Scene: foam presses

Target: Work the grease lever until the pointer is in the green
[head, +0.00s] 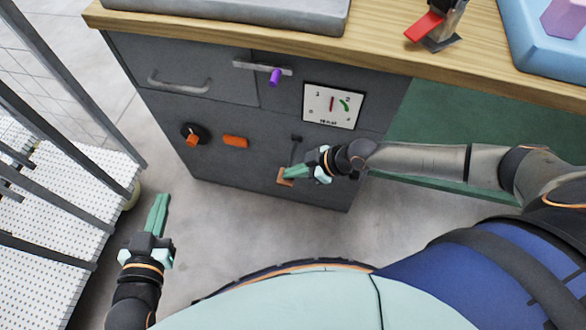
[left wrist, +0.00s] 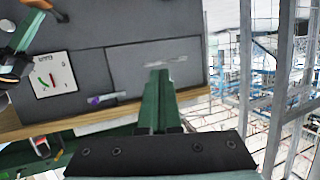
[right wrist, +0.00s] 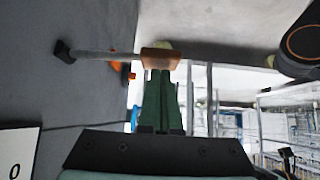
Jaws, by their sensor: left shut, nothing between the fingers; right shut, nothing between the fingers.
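The grease lever is a thin grey rod on a black pivot (head: 296,138), low on the dark cabinet front, with an orange-brown handle (head: 285,181) hanging at its end. The handle also shows in the right wrist view (right wrist: 160,58). My right gripper (head: 286,173) is shut and empty, its fingertips at the handle; I cannot tell whether they touch. The white gauge (head: 318,115) sits above the lever. Its red pointer (head: 332,103) stands nearly upright, left of the green mark (head: 345,104). My left gripper (head: 161,198) is shut and empty over the floor, away from the cabinet.
The cabinet carries an orange knob (head: 192,140), an orange block (head: 235,142), a purple handle (head: 275,77) and a drawer pull (head: 180,87). A wooden worktop (head: 220,28) overhangs it. White perforated steps with dark rails (head: 70,200) stand at left. Grey floor is free between.

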